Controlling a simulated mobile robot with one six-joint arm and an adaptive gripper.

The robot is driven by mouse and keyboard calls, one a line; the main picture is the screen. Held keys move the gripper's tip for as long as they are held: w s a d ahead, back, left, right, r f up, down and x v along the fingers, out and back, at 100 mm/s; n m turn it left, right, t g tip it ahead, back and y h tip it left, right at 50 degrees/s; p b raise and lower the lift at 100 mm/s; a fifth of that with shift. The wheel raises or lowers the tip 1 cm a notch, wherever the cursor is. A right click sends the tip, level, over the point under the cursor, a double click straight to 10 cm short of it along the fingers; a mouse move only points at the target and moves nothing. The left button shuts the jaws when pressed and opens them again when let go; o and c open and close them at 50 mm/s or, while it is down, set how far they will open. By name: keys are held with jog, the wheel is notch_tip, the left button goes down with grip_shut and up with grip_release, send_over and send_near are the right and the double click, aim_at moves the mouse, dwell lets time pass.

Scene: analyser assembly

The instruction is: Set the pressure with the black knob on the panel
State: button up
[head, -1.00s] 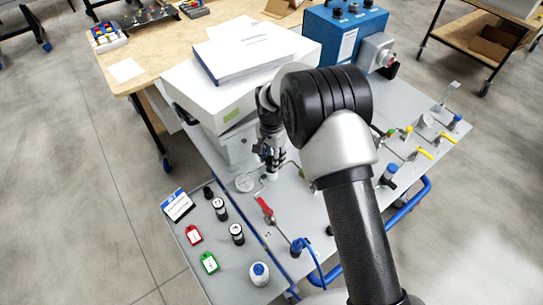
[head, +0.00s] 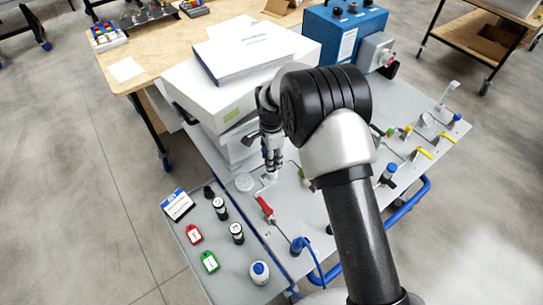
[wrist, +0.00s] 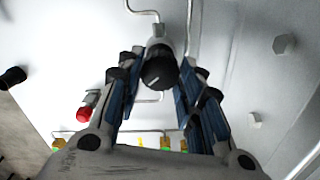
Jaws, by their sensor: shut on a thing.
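The black knob (wrist: 159,72) with a white pointer line sits on a silver fitting on the panel (wrist: 225,70), near the top middle of the wrist view. My gripper (wrist: 168,68) is shut on the knob, with one blue-padded finger on each side of it. In the head view my gripper (head: 271,168) points down at the panel (head: 320,235), beside the white box. The knob itself is hidden there behind the fingers and arm.
A red-handled valve (head: 265,206) and a blue-topped fitting (head: 299,245) stand nearer the front. Several yellow-handled valves (head: 421,153) are on the right. Thin tubes run close to the knob. A white box (head: 205,95) with a binder on top stands behind the gripper.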

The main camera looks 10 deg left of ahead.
jog(key=o, duration=1.1)
jog(key=shift+c, duration=0.2)
notch_tip(320, 180, up, 12)
dwell(0.3)
